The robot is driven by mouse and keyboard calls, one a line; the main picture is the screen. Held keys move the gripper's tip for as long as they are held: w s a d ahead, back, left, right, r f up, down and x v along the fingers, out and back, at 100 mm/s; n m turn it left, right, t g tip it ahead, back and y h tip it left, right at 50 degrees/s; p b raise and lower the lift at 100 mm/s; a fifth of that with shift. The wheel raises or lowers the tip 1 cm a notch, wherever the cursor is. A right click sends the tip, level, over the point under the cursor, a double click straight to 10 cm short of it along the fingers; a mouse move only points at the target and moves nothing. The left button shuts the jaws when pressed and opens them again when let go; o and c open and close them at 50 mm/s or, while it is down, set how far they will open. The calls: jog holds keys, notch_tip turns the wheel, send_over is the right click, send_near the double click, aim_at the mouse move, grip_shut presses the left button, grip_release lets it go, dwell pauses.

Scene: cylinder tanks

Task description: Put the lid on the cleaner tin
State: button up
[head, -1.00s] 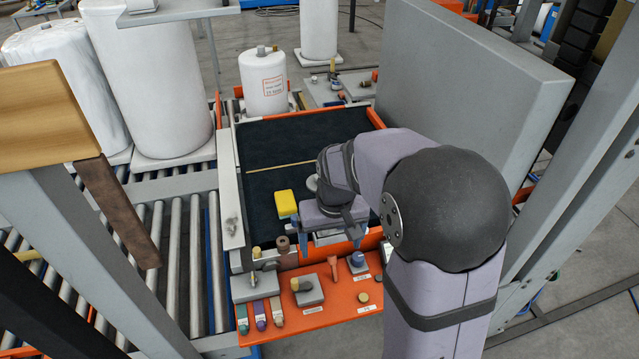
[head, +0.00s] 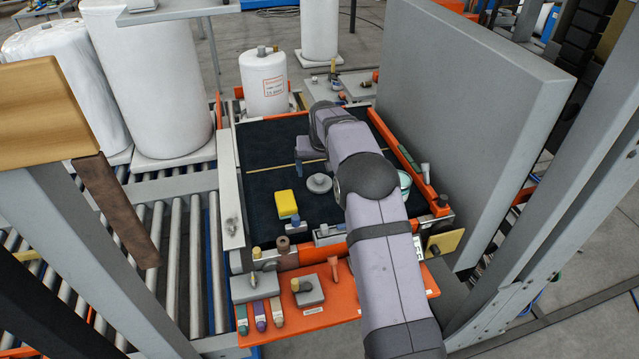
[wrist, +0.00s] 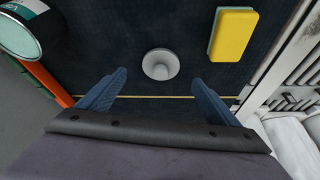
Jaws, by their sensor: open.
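The lid, a grey disc with a raised round knob (head: 319,183), lies on the dark mat; it also shows in the wrist view (wrist: 161,65). The cleaner tin (head: 404,182) stands at the mat's right side, partly behind my arm. My gripper (wrist: 160,78) is open and empty above the mat. The lid shows just beyond the fingertips, between their lines, with no contact visible. In the head view my arm hides part of the gripper.
A yellow sponge (head: 286,204) lies left of the lid. A thin yellow strip (wrist: 150,97) crosses the mat (head: 262,146). Orange edging and a tall grey panel (head: 470,90) bound the right side. An orange shelf (head: 318,318) with several small tools is at the front.

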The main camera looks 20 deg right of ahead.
aim_at(320, 179)
jog(key=shift+p+x, duration=0.5)
jog(key=shift+x, duration=0.65)
jog(key=shift+f, duration=0.1)
jog(key=shift+p+x, duration=1.35)
jog(key=shift+x, duration=1.05)
jog(key=shift+a, duration=0.1)
jog(key=c, duration=1.1)
